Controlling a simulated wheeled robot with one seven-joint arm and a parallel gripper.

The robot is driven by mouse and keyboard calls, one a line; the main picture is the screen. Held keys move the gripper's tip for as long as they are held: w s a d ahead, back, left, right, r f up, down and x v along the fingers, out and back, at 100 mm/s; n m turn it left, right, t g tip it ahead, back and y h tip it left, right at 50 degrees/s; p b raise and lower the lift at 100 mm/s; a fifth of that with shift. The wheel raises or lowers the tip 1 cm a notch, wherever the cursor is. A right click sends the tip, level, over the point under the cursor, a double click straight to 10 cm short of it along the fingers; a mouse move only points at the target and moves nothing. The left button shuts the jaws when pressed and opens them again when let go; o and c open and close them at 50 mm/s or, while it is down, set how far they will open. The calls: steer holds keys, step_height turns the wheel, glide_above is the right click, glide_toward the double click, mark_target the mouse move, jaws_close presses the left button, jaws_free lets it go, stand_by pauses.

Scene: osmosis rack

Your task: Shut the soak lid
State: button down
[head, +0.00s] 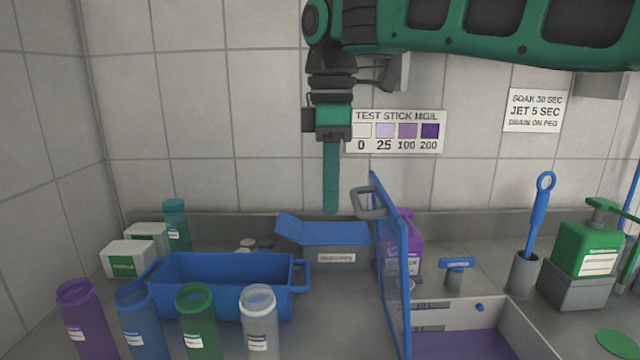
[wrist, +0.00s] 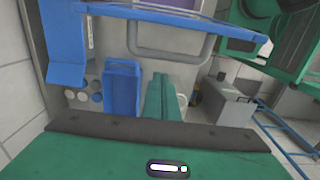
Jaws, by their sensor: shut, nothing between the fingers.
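The soak lid (head: 392,262) is a blue-edged panel standing upright, open, at the left side of the soak tub (head: 535,335). The tub is grey with purple liquid in it. A grey loop handle (head: 370,203) sticks out from the lid's left face near its top. In the wrist view the lid's blue edge (wrist: 180,15) crosses the top, with the handle (wrist: 170,55) below it. My gripper (head: 331,208) is shut and empty, pointing down, left of the lid and handle and apart from them in the head view. Its green fingers (wrist: 160,80) also show in the wrist view.
A blue crate (head: 225,300) stands left of the lid, with several bottles in front. A grey bin with a blue flap (head: 325,231) stands behind. A purple bottle (head: 415,235) is partly hidden behind the lid. A brush holder (head: 523,275) and green dispenser (head: 588,245) stand right.

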steer(key=shift+d+r, duration=0.2)
steer(key=shift+d, duration=0.3)
steer(key=shift+d+r, duration=0.2)
steer(key=shift+d, duration=0.25)
steer(key=shift+r, duration=0.15)
steer(key=shift+s+d+r, duration=0.15)
steer(key=shift+d+r, duration=0.2)
steer(key=shift+d, duration=0.05)
